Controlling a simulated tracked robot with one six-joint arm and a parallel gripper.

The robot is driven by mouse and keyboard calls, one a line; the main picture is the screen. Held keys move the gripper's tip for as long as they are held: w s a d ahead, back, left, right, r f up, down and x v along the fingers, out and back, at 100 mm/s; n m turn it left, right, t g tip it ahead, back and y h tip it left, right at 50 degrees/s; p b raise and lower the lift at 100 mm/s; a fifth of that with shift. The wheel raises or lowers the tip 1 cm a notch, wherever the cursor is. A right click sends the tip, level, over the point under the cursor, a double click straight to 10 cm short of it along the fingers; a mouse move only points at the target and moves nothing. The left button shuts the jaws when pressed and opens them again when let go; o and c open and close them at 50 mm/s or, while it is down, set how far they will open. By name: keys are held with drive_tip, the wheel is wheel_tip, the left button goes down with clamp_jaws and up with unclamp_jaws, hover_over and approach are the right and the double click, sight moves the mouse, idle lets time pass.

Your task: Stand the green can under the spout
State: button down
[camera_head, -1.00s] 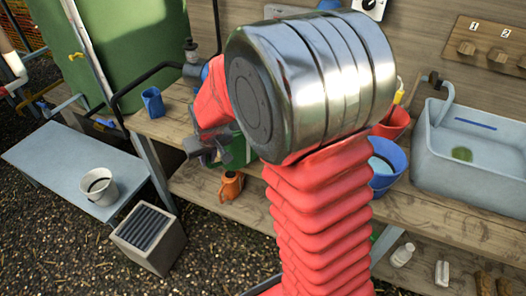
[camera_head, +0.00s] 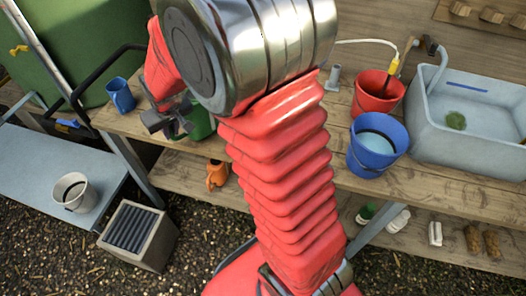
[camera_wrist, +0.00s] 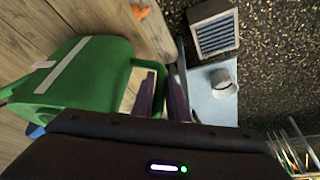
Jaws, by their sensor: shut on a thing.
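My gripper (camera_head: 172,123) is left of centre in the head view, at the front of the wooden bench. In the wrist view, its dark fingers (camera_wrist: 163,97) are shut on the handle of the green can (camera_wrist: 85,72). The can fills the left of that view and has a pale stripe. In the head view, only part of the can (camera_head: 204,125) shows behind my gripper and arm. I cannot tell whether it touches the bench. A curved grey spout (camera_head: 440,52) rises at the sink's left edge; I cannot tell whether it is the task's spout.
A blue cup (camera_head: 120,95) stands left on the bench. A red bucket (camera_head: 378,95), a blue bucket (camera_head: 377,145) and a sink (camera_head: 425,125) stand right. An orange mug (camera_head: 217,175) is on the lower shelf. A white bucket (camera_head: 73,192) stands on the grey table (camera_head: 30,165).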

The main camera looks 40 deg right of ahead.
drive_tip(key=shift+d, duration=0.4)
drive_tip(key=shift+s+d, duration=0.1)
drive_tip(key=shift+d, duration=0.1)
drive_tip(key=s+d+n, duration=0.1)
drive_tip(key=s+d, duration=0.4)
drive_tip(key=s, duration=0.3)
drive_tip(key=s+d+n, duration=0.2)
drive_tip(key=s+d, duration=0.3)
drive_tip(key=s, duration=0.3)
drive_tip(key=s+d+n+y, duration=0.1)
drive_tip(key=s+d, duration=0.4)
drive_tip(key=s, duration=0.4)
drive_tip(key=shift+d+n, duration=0.25)
drive_tip(key=shift+n, duration=0.05)
drive_tip(key=shift+w, duration=0.15)
